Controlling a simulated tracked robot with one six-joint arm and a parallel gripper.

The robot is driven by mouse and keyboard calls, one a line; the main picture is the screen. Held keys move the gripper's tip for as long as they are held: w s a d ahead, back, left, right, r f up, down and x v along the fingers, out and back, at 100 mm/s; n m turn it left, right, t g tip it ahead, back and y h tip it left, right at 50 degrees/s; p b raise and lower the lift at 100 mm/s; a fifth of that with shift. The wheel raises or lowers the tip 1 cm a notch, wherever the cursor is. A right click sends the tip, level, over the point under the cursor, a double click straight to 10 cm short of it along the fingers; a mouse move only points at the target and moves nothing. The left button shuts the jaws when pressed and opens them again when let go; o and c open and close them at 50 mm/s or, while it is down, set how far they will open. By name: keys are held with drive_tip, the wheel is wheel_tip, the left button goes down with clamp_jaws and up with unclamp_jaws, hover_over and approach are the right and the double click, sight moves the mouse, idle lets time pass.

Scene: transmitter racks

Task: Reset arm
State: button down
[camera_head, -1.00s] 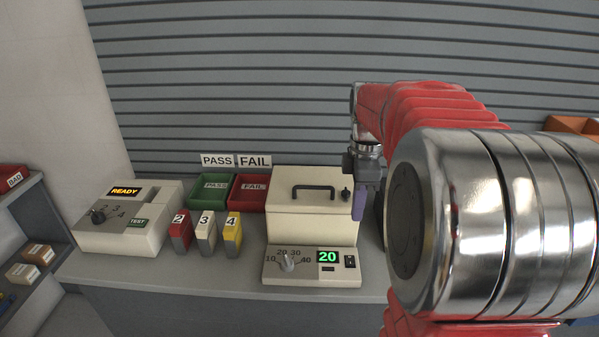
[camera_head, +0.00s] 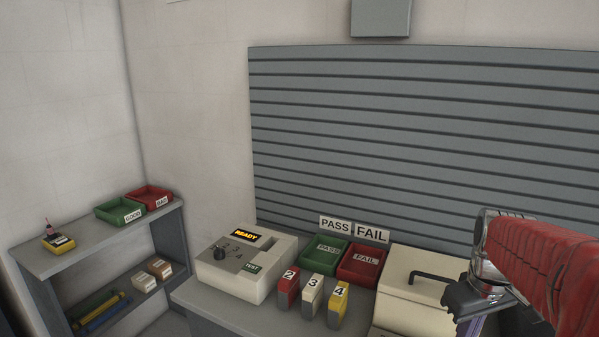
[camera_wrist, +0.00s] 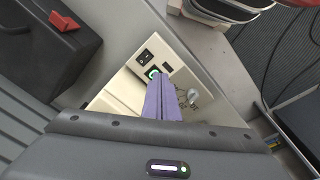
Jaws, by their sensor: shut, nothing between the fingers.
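My gripper (camera_head: 472,326) is at the lower right of the head view, at the end of my red and silver arm, beside the right part of the cream box with a black handle (camera_head: 402,285). In the wrist view its purple fingers (camera_wrist: 161,88) are together, with nothing between them. They show in front of the cream control panel (camera_wrist: 188,80), which has a knob, a green-lit display and a black switch. How far the fingertips are from the panel is hard to tell.
The cream tester (camera_head: 243,272) reads READY. Green PASS (camera_head: 318,262) and red FAIL (camera_head: 361,275) bins stand behind numbered red, white and yellow modules (camera_head: 312,293). A shelf (camera_head: 75,258) with bins stands left. The wrist view shows a dark case (camera_wrist: 45,45) at upper left.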

drive_tip(key=s+a+t, duration=0.1)
drive_tip(key=s+a, duration=0.2)
drive_tip(key=a, duration=0.3)
drive_tip(key=s+a+r+m+t, duration=0.1)
drive_tip(key=s+a+t, duration=0.1)
drive_tip(key=a, duration=0.4)
drive_tip(key=s+a+r+t, duration=0.1)
drive_tip(key=s+a, duration=0.3)
drive_tip(key=a, duration=0.2)
drive_tip(key=shift+s+a+r+m+y, duration=0.15)
drive_tip(key=shift+s+a+m+y, duration=0.15)
drive_tip(key=shift+s+a, duration=0.1)
drive_tip(key=c, duration=2.5)
unclamp_jaws()
